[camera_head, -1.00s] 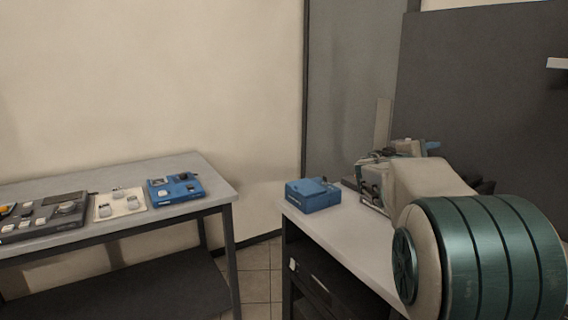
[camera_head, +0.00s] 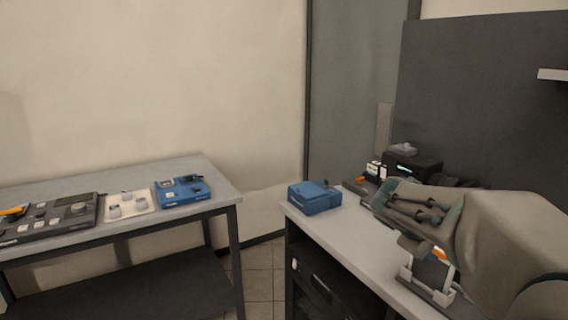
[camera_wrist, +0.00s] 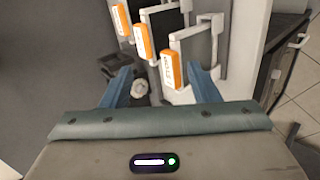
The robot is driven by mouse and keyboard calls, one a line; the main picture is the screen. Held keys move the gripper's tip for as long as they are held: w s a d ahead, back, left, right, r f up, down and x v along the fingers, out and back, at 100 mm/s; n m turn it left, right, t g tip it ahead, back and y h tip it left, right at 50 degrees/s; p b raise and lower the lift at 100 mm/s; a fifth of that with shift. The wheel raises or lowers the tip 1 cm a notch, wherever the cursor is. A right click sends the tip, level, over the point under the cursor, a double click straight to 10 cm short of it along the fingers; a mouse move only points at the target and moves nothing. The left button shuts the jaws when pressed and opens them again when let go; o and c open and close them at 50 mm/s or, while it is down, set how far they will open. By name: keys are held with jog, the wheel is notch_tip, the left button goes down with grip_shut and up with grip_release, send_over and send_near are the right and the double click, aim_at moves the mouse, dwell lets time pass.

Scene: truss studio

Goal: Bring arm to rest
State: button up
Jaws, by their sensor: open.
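My gripper (camera_wrist: 160,88) shows in the wrist view as two blue fingers set well apart. It is open, and nothing is seen held between them. Beyond the fingers stand several grey frames with orange labelled parts, one of them an orange block (camera_wrist: 171,70). A small round pale object (camera_wrist: 138,88) shows between the fingers, near the left one.
A blue box (camera_head: 314,197) sits at the right bench's far left corner. Black equipment (camera_head: 414,165) stands farther back. The left table (camera_head: 60,195) carries a blue device (camera_head: 182,190), a white tray (camera_head: 128,206) and a dark panel (camera_head: 45,222). Open floor lies between the benches.

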jog(key=s+a+f+m+g+y+p, duration=0.1)
jog(key=s+a+f+m+y, duration=0.1)
jog(key=s+a, duration=0.6)
jog(key=s+a+f+m+y+p, duration=0.2)
jog(key=s+a+f+m+y, duration=0.1)
jog(key=s+a+f+y, duration=0.2)
jog(key=s+a+y, duration=0.2)
jog(key=s+a, duration=0.2)
jog(key=s, duration=0.1)
jog(key=shift+s+a+f+g+p, duration=0.15)
jog(key=shift+f+g+p, duration=0.15)
jog(key=shift+g, duration=0.1)
dwell(0.9)
